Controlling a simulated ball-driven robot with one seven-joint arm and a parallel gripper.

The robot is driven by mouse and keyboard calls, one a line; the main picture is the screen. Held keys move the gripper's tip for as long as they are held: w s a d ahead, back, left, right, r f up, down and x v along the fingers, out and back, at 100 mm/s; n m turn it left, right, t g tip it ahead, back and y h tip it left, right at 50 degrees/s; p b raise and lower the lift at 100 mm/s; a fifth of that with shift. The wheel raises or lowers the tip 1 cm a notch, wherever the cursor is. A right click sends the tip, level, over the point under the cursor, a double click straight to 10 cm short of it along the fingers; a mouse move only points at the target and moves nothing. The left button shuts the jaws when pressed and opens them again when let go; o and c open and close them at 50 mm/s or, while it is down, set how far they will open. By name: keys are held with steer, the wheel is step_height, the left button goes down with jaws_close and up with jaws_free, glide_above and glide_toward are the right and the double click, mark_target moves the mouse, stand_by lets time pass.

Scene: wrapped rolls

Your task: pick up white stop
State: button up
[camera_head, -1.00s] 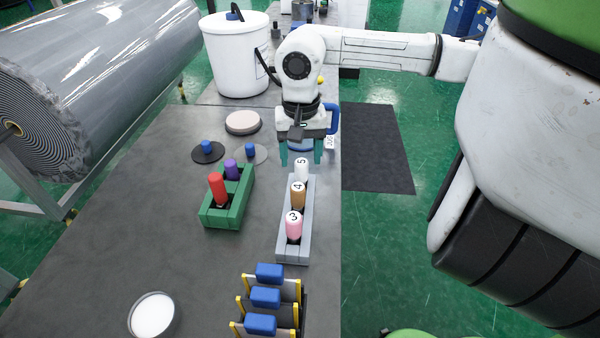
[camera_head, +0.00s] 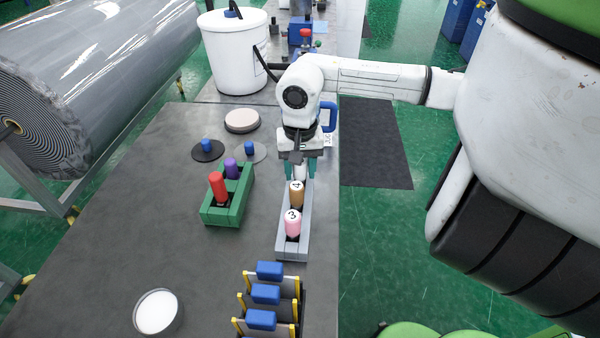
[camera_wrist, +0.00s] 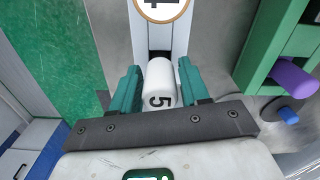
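The white stop (camera_wrist: 160,80), marked 5, stands in the far end of the grey rack (camera_head: 282,243). In the head view only a bit of the white stop (camera_head: 300,172) shows below my gripper (camera_head: 300,174). In the wrist view my gripper (camera_wrist: 160,82) has its two green fingers on either side of the white stop. The fingers are apart, with a narrow gap showing beside the stop. The brown stop (camera_head: 297,194), marked 4, and the pink stop (camera_head: 293,222), marked 3, stand nearer in the same rack.
A green rack (camera_head: 222,215) with a red piece (camera_head: 217,187) and a purple piece (camera_head: 231,168) stands to the left. Blue-topped holders (camera_head: 265,294) stand in front. A white bucket (camera_head: 234,55) is behind. The table's right edge is close beside the grey rack.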

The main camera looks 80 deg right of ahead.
jaws_close()
steer(key=shift+r, duration=0.1)
